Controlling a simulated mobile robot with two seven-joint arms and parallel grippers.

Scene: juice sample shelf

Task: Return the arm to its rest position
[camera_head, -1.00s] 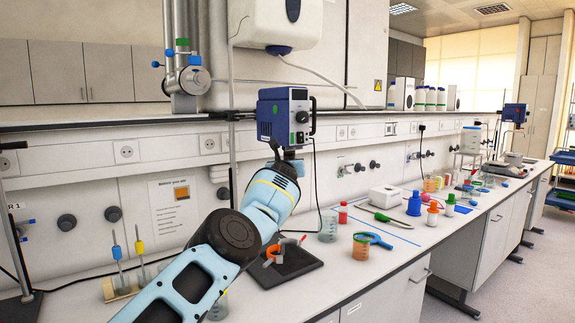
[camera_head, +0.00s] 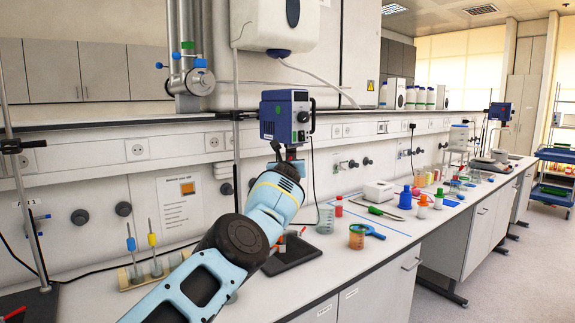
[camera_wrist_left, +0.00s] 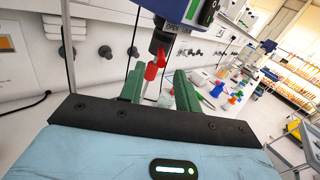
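My left arm comes in from the lower left of the head view, light blue and black, and reaches up towards the blue stirrer (camera_head: 286,116). Its gripper is largely hidden behind the wrist there. In the left wrist view, the two green fingers of my left gripper (camera_wrist_left: 160,75) stand apart with a gap between them. A red piece (camera_wrist_left: 152,70) shows through that gap below the stirrer; I see no finger touching it. My right arm and gripper are not in view.
A test tube rack (camera_head: 150,274) stands left of my arm. The floor in front is open.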

